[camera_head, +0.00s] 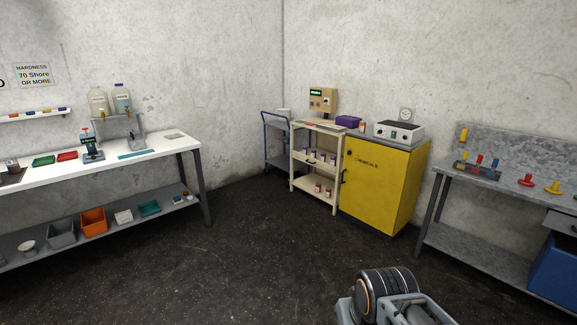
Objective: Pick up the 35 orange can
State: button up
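I cannot make out a can marked 35 or one that is clearly orange. Small white containers with dark blue or purple parts (321,157) stand on the middle shelf of the cream rack. A few small red and white containers (322,190) stand on its bottom shelf. They are too small to read. Part of my arm (390,298) shows at the bottom, right of centre, far in front of the rack. My gripper's fingers are not in view.
A yellow chemicals cabinet (380,190) stands right of the cream rack (292,170), with a blue-framed cart (270,140) behind it. A white bench (110,165) is at left, a grey bench (480,178) at right. The dark floor (250,245) between them is clear.

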aim_at(362, 127)
jog(key=z, duration=0.35)
jog(key=i, duration=2.8)
jog(key=z, duration=1)
jog(key=k, duration=0.6)
jog(key=z, duration=0.55)
jog(key=i, duration=1.45)
jog(key=u, duration=0.55)
jog(key=i, duration=1.1)
jog(key=u, duration=1.65)
jog(key=i, duration=0.75)
jog(key=u, duration=0.75)
